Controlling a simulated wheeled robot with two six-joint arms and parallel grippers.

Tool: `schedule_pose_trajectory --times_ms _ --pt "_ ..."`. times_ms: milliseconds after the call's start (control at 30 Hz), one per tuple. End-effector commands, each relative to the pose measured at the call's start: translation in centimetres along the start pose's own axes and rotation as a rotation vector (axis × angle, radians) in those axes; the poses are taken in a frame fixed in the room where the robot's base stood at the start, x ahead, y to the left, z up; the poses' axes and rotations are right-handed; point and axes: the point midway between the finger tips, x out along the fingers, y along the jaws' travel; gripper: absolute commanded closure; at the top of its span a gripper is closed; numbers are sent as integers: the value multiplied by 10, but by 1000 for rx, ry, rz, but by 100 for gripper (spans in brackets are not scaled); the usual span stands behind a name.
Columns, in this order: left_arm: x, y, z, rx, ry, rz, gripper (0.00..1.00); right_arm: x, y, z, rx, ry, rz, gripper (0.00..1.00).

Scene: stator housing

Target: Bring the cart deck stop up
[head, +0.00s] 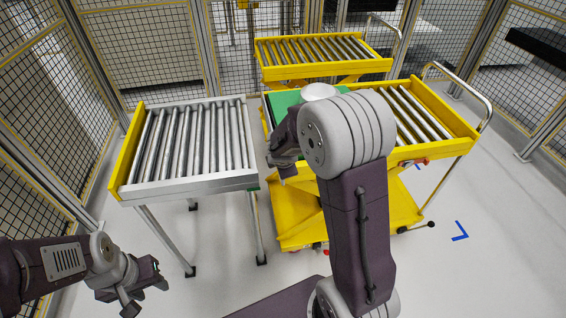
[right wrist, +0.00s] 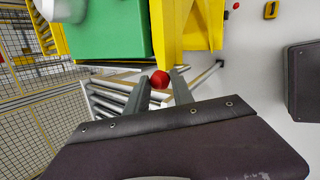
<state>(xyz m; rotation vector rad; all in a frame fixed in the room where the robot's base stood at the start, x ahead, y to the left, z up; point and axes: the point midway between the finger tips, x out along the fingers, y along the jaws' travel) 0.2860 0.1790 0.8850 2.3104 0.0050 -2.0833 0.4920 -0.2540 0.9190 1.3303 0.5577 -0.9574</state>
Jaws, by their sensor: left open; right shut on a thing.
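The yellow cart (head: 440,115) stands right of the roller table, with a roller deck. A green tray (head: 283,98) lies on its left part and carries a white round part (head: 318,91). My right gripper (head: 285,172) is at the cart's near left corner, partly hidden by my arm. In the right wrist view its fingers (right wrist: 160,88) are shut on a red knob (right wrist: 160,79) beside the yellow cart edge (right wrist: 187,30). The stop itself cannot be made out clearly. My left gripper (head: 147,285) is open and empty at the lower left, away from the cart.
A grey roller table (head: 190,185) stands close to the cart's left side. A second yellow cart (head: 325,75) is behind. A red-ended lever (head: 413,162) sits on the near cart's front side. Mesh fencing surrounds the cell; floor at the right is clear.

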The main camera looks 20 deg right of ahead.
Motion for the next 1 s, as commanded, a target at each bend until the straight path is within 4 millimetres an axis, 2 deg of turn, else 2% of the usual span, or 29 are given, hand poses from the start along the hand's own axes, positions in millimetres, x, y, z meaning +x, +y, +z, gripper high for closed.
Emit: schedule_pose_trajectory --times_ms 67,100,433,800,1000 --pt "0 0 0 0 0 0 58 0 0 1 2 -3 -1 100" --pt "0 0 0 0 0 0 58 0 0 1 2 -3 -2 63" --pt "-3 0 0 0 0 0 58 -4 1 1 1 -2 0 63" --pt "-37 1 -4 0 0 0 58 -79 2 2 2 -2 0 63" --pt "-40 1 -4 0 0 0 58 -91 0 1 2 -2 -1 63"
